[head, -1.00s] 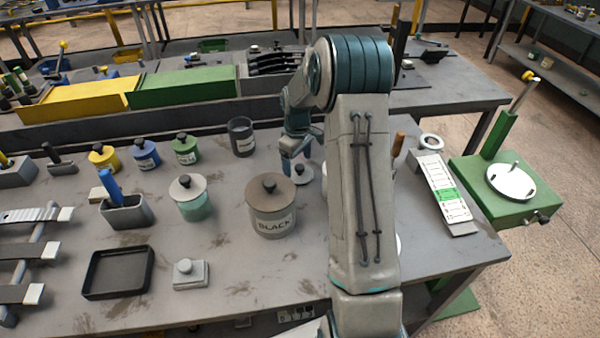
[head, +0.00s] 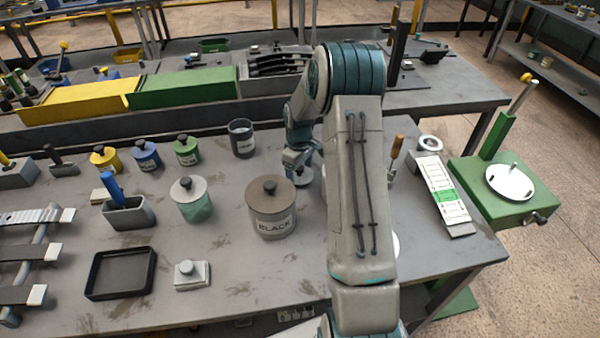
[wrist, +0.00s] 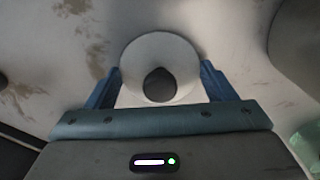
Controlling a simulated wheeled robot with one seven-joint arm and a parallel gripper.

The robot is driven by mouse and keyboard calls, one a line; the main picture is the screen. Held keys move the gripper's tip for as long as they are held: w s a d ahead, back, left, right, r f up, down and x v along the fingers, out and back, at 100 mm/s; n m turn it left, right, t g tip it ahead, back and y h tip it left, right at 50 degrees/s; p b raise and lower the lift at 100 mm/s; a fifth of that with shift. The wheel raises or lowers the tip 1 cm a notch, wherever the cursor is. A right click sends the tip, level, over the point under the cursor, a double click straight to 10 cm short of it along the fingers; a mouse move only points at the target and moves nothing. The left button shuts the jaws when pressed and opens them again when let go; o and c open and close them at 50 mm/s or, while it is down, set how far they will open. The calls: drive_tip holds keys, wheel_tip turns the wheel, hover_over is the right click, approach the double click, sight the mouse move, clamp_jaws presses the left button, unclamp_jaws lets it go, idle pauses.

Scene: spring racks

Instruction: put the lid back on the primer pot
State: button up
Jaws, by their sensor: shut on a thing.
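A pale round lid (wrist: 130,58) with a dark knob lies between my blue fingers in the wrist view. My gripper (wrist: 160,88) is shut on it, one finger at each side. In the head view my gripper (head: 302,172) is just right of the BLACK pot, low over the bench, and partly hides the lid (head: 304,181). I cannot tell whether the lid still touches the bench. An open dark grey pot (head: 242,140) without a lid stands behind and left of my gripper. Its label is too small to read, so I cannot confirm it is the primer pot.
The large lidded BLACK pot (head: 270,212) stands close left of my gripper. A wooden-handled tool (head: 396,147) is at right.

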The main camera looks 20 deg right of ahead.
wheel_tip(320, 180, up, 9)
drive_tip(key=shift+w+f+b, duration=0.1)
drive_tip(key=shift+f+b, duration=0.05)
drive_tip(key=shift+b, duration=0.6)
drive_tip(key=w+a+r+n+p, duration=0.4)
drive_tip(key=w+a+n+p, duration=0.25)
drive_tip(key=w, duration=0.25)
drive_tip(key=w+a+r+n+p, duration=0.5)
drive_tip(key=w+a+n, duration=0.25)
drive_tip(key=w, duration=0.25)
wheel_tip(320, 180, down, 6)
drive_tip(key=d+b, duration=0.1)
drive_tip(key=shift+s+f, duration=0.2)
drive_tip(key=shift+f, duration=0.15)
idle(1.6)
drive_tip(key=o, duration=1)
